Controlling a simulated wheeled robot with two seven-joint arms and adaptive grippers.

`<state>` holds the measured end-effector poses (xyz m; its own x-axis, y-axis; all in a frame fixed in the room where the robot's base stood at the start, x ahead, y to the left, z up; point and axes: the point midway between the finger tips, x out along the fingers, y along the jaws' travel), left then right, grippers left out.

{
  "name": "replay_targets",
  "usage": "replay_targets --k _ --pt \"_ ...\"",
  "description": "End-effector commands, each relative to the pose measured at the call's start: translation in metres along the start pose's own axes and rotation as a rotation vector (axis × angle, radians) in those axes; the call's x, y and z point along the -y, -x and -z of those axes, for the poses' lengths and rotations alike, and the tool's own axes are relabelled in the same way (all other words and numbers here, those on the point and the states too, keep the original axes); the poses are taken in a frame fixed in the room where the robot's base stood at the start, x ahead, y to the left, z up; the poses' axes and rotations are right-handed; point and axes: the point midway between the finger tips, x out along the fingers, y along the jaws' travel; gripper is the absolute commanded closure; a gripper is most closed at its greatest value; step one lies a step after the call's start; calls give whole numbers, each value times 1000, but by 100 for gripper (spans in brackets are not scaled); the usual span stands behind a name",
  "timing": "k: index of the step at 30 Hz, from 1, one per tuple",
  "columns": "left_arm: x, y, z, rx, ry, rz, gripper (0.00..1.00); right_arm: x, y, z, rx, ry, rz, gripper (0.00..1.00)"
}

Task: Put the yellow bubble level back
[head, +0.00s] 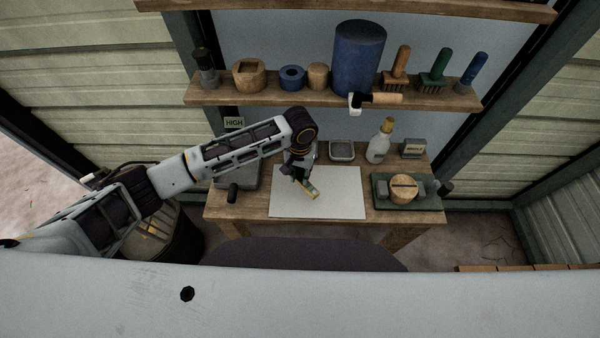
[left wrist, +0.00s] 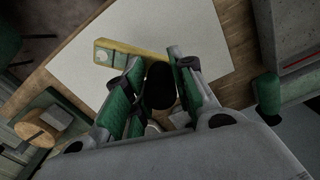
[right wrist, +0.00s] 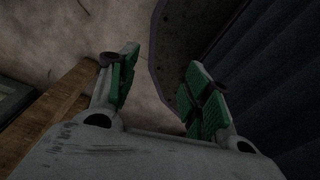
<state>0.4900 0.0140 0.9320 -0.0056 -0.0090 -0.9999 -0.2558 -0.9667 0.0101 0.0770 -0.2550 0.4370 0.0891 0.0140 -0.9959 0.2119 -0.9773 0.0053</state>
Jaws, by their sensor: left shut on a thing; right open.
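The yellow bubble level (head: 310,190) is at the fingertips of my left gripper (head: 299,174), over the white sheet (head: 342,192) on the workbench. In the left wrist view the level (left wrist: 120,50) lies across the fingertips, its vial window end sticking out to the left. My left gripper (left wrist: 153,64) is shut on it. Whether the level touches the sheet I cannot tell. My right gripper (right wrist: 160,75) is open and empty, low beside a wooden edge (right wrist: 60,110) and above the floor; it does not show in the head view.
A green tray (head: 407,203) with a round wooden piece stands right on the bench. A bottle (head: 378,148), a small grey dish (head: 342,151) and a grey block (head: 238,175) with a black knob are around the sheet. The shelf (head: 330,97) above holds brushes, a blue cylinder and a hammer.

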Motion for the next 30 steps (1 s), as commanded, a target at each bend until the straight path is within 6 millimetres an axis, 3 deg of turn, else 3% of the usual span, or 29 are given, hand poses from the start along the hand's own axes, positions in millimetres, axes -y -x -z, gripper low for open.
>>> replay_targets --k 11,30 --pt "-7 0 7 -2 54 -3 100 -11 0 -1 2 3 -11 51" --pt "-8 -1 7 0 74 -5 100 -10 0 -2 3 2 -11 51"
